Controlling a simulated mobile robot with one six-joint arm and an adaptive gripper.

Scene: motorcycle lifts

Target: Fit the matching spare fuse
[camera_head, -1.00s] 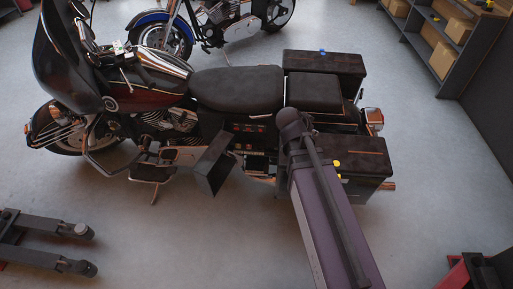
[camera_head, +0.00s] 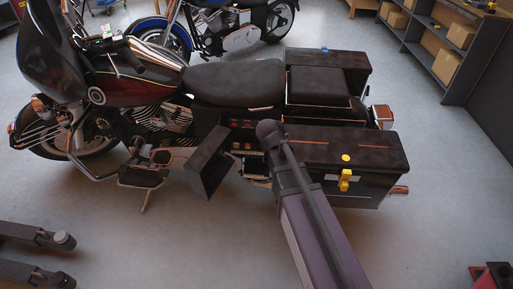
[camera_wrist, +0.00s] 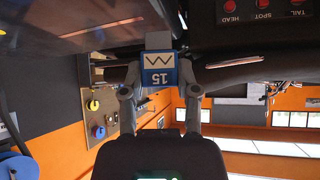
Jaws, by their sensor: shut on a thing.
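The fuse has a pale window with a dark zigzag and a grey top end. A dark panel (camera_wrist: 238,32) with red round spots labelled HEAD, SPOT and TAIL is at the upper right, apart from the fuse in the picture. In the head view the motorcycle's side panel (camera_head: 243,138) shows small red and yellow parts beside an open dark cover (camera_head: 208,162). My arm hides the gripper and fuse there.
The dark motorcycle's seat (camera_head: 237,82) and near saddlebag (camera_head: 340,150), with a yellow latch (camera_head: 345,180), flank my arm. Another motorcycle (camera_head: 215,30) stands behind. Shelves (camera_head: 435,45) with boxes are at the upper right. Open floor lies in front.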

